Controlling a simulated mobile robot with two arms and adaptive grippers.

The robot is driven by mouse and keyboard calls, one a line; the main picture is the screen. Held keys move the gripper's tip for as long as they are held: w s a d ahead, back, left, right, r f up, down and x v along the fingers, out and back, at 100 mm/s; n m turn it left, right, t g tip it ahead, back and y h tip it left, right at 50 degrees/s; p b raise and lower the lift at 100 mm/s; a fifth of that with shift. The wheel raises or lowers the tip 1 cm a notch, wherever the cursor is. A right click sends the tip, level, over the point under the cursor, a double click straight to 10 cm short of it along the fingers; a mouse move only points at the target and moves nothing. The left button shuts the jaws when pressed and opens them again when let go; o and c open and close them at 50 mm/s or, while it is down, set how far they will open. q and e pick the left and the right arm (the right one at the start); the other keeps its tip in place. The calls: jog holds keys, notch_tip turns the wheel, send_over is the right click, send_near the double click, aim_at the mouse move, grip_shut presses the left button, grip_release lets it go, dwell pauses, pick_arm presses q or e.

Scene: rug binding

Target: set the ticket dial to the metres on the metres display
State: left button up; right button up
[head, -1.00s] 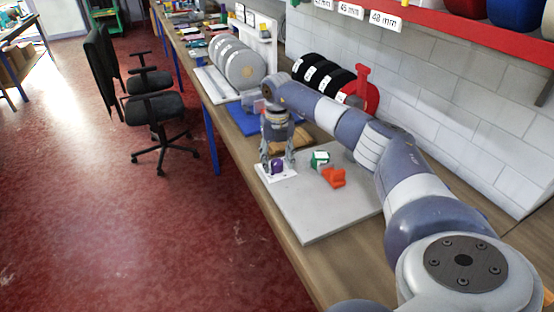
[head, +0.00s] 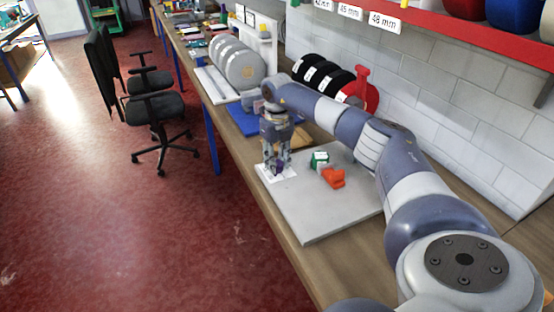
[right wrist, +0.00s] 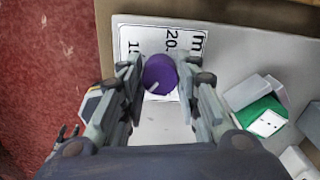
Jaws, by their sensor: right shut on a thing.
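The ticket dial is a purple round knob (right wrist: 160,75) with a pale pointer line, on a white card (right wrist: 132,42) printed with numbers and an "m". In the right wrist view the pointer slants toward the lower left. My right gripper (right wrist: 160,84) is shut on the knob, a finger on each side. In the head view the gripper (head: 277,168) points down over the card (head: 291,173) and mostly hides the knob. The printed numbers are partly covered by the fingers. I cannot make out a metres display. My left gripper is not in view.
The card lies at the left edge of a grey board (head: 310,215) on the bench. A green and white object (head: 319,159) and a red-orange object (head: 334,178) are close on the right. A blue mat (head: 240,120) and grey rolls (head: 242,68) are behind.

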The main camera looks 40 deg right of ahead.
aim_at(277, 162)
jog(key=n, duration=0.5)
jog(key=shift+n, duration=2.6)
jog(key=o, duration=1.1)
notch_tip(277, 162, up, 12)
jog(key=shift+r, duration=0.1)
